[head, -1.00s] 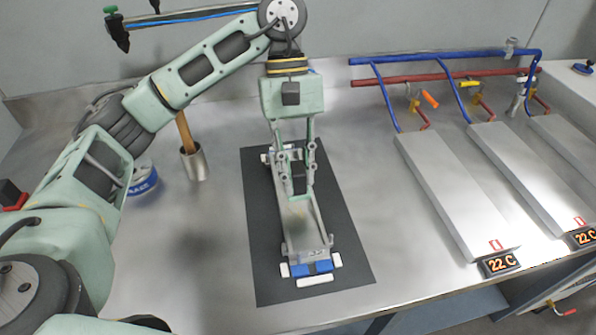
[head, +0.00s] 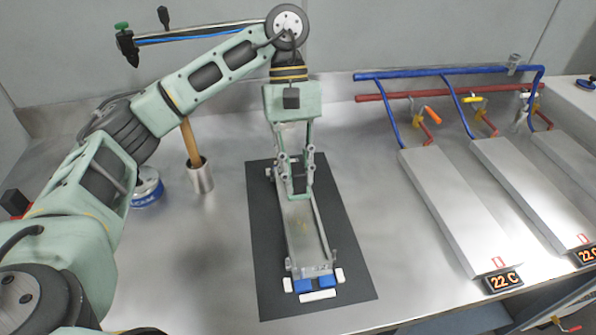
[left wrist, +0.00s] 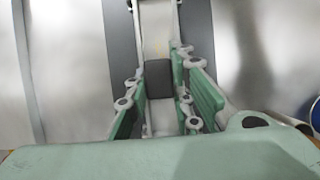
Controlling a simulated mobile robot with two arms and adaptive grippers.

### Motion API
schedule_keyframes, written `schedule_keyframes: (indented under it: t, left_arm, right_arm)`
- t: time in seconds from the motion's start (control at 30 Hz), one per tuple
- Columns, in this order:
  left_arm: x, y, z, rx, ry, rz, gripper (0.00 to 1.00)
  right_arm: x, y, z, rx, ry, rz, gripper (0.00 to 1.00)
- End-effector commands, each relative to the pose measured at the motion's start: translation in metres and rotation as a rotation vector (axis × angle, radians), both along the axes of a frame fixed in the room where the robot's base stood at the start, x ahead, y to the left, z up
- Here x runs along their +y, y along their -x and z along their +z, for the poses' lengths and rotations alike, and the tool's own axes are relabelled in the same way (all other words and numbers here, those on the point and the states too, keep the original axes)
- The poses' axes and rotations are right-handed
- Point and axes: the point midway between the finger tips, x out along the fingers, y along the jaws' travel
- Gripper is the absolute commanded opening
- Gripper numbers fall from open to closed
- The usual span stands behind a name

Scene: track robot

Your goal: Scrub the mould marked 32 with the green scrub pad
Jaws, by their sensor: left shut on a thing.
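The mould (head: 301,230) is a long, narrow metal channel lying lengthwise on a black mat (head: 350,275). Blue and white pieces sit around its near end; I cannot read a number on it. My left gripper (head: 297,190) points down over the far half of the mould. It is shut on a dark grey block (left wrist: 158,80), seen between the fingers in the left wrist view. A faint yellowish patch (head: 304,226) shows on the mould floor. My right gripper is not in view.
A metal cup (head: 201,178) with a wooden handle (head: 189,142) stands left of the mat, near a blue-and-white tin (head: 148,188). Several grey plates (head: 460,210) with blue and red pipes (head: 445,92) and 22 C displays (head: 503,281) fill the right. Bare steel lies between.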

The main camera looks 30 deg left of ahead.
Motion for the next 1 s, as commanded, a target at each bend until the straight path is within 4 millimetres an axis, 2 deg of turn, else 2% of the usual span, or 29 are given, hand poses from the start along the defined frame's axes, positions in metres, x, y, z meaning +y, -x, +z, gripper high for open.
schedule_keyframes:
  t: [0.27,0.7,1.0]
  left_arm:
    - [0.000,-0.001,0.000,0.000,0.000,0.001,0.00]
    - [0.015,-0.020,0.001,0.000,0.000,0.001,0.00]
    - [0.016,-0.021,0.000,0.000,0.000,0.000,0.00]
  right_arm:
    - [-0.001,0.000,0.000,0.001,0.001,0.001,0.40]
    - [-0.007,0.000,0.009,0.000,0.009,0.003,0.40]
    - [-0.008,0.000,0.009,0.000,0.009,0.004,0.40]
